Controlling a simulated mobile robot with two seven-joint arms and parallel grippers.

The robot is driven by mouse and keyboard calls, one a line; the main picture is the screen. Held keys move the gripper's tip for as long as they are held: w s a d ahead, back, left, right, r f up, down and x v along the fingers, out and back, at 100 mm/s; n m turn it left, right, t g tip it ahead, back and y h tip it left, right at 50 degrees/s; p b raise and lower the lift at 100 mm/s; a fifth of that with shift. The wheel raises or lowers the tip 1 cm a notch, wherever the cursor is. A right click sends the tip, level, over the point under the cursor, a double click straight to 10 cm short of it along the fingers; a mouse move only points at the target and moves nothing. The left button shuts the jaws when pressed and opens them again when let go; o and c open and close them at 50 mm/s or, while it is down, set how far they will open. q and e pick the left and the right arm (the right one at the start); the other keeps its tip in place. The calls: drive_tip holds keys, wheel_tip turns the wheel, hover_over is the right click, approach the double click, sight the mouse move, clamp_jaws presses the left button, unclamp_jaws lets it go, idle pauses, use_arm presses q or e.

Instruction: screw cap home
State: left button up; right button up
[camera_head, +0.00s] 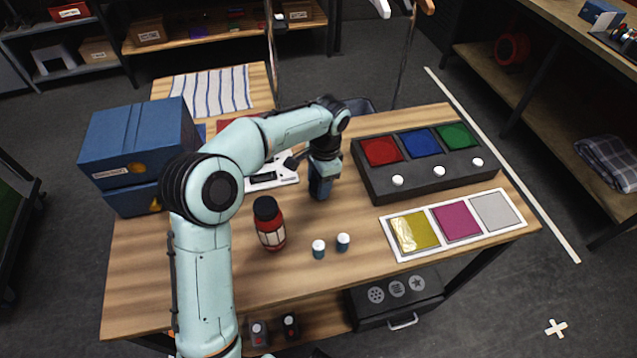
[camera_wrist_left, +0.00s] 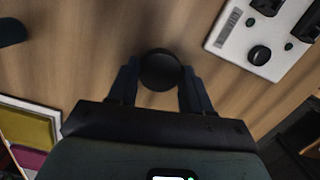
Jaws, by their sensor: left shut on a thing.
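My left gripper (camera_head: 320,192) points down over the middle of the table, with its fingers near the wood. In the left wrist view, its two fingers (camera_wrist_left: 160,92) are closed on a round black cap (camera_wrist_left: 160,69). In the head view the fingers hide the cap, and I cannot tell whether anything is under it. A red bottle (camera_head: 271,234) with a pale label and a black top stands upright to the left and nearer, apart from the gripper. My right gripper is not in view.
A black box with red, blue and green pads (camera_head: 421,151) lies right of the gripper. A white-framed tray of coloured squares (camera_head: 389,229) lies nearer. Two small white-topped cylinders (camera_head: 319,249) (camera_head: 343,243) stand in front. A white panel (camera_head: 284,181) and blue boxes (camera_head: 135,145) are left.

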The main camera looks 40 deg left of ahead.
use_arm(q)
wheel_tip(320, 180, up, 20)
drive_tip(key=p, duration=0.4)
drive_tip(key=shift+p, duration=0.3)
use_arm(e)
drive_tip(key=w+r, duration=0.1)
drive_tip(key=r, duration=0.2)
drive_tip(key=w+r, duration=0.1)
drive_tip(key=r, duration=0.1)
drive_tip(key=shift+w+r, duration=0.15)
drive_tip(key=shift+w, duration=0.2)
use_arm(q)
drive_tip(key=shift+f, duration=0.2)
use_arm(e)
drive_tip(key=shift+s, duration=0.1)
